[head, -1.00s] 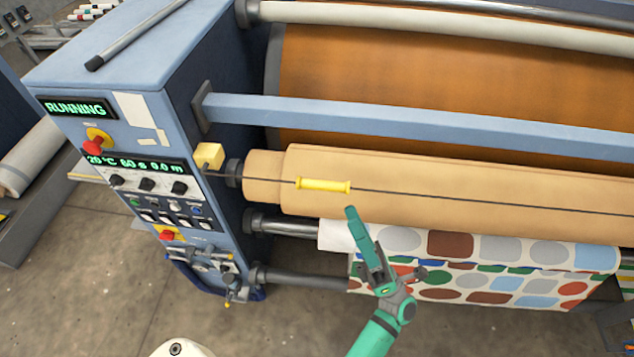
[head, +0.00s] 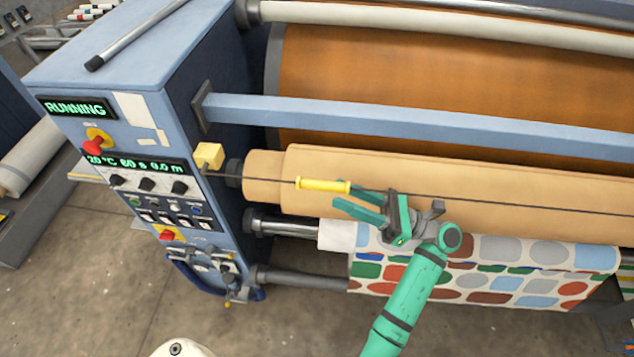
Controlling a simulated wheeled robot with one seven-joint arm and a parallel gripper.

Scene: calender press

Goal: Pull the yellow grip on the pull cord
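The yellow grip (head: 323,185) is a small spool-like cylinder on the dark pull cord (head: 250,179). The cord runs across the front of the tan paper roll, from a yellow box (head: 208,156) on the press's side cabinet towards the right. My green gripper (head: 355,205) is just to the right of and below the grip in the picture. Its two fingers are spread apart and point left, with nothing between them. The fingertips look close to the grip but apart from it; the exact depth is hard to tell.
The tan roll (head: 450,180) lies behind the cord. A blue crossbar (head: 420,126) runs above it. Patterned fabric (head: 500,270) hangs below. The blue control cabinet (head: 130,110) stands at left; its display reads RUNNING.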

